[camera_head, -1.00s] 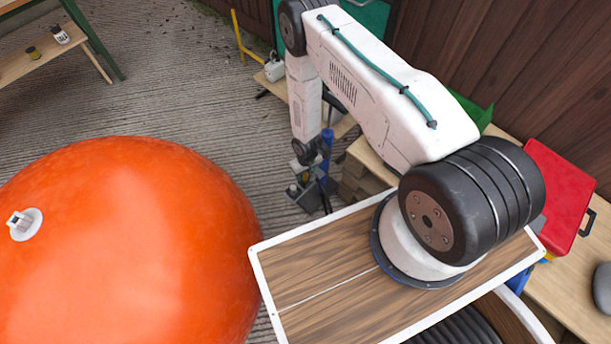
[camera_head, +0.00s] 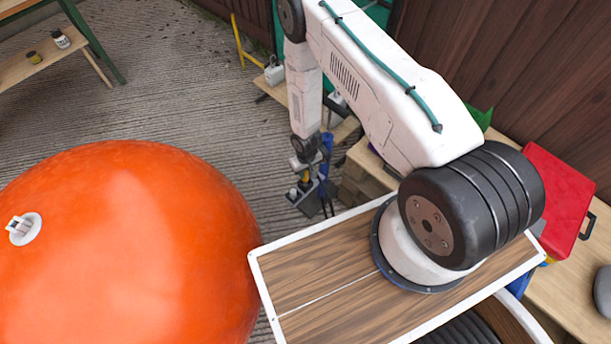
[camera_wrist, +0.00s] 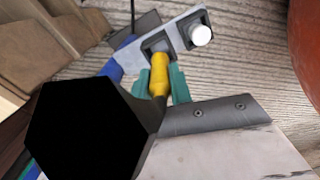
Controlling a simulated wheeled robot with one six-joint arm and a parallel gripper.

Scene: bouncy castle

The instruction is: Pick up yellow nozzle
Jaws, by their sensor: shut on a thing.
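The yellow nozzle (camera_wrist: 159,73) shows in the wrist view, between the two green fingers of my gripper (camera_wrist: 161,84). The fingers are shut on it. Its far end is at a dark square socket in a grey holder (camera_wrist: 181,32); I cannot tell whether it is still seated there. In the head view a small yellow bit of the nozzle (camera_head: 305,176) shows under my wrist, and the fingers are mostly hidden there. A white round piece (camera_wrist: 201,35) sits in the neighbouring socket of the holder.
A large orange ball (camera_head: 130,250) stands at the left on ribbed concrete. Wooden benches stand at the upper left and right. A red case (camera_head: 555,200) lies on the right bench (camera_head: 570,290). A blue object (camera_head: 327,145) stands close behind my gripper.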

